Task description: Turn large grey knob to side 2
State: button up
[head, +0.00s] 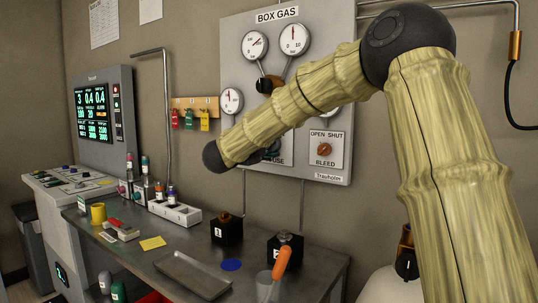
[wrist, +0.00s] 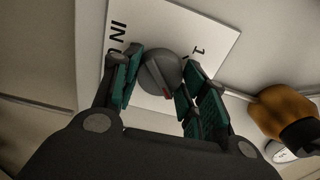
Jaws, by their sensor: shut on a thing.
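The large grey knob (wrist: 160,72) is round, with a red mark on its near side in the wrist view. It sits on a white plate (wrist: 212,28) that shows part of the letters "IN" and a "1". My gripper (wrist: 163,68) has its teal-padded fingers on both sides of the knob and is shut on it. The red mark points toward the bottom of the wrist picture. In the head view my arm hides the knob, and the side 2 label does not show in either view.
The knob's panel (head: 235,60) is headed "BOX GAS" and carries several gauges and a "BLEED" knob (head: 324,149). An orange-brown fitting (wrist: 285,108) is close at right in the wrist view. A bench (head: 110,250) with blocks and a tray stands below.

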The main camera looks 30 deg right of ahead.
jog(key=shift+r+m, duration=0.1)
jog(key=shift+m, duration=0.2)
jog(key=o, duration=1.1)
jog(key=shift+c, duration=0.2)
jog(key=shift+a, duration=0.1)
jog(key=v, duration=1.1)
jog(key=shift+s+a, duration=0.15)
jog(key=shift+a, duration=0.15)
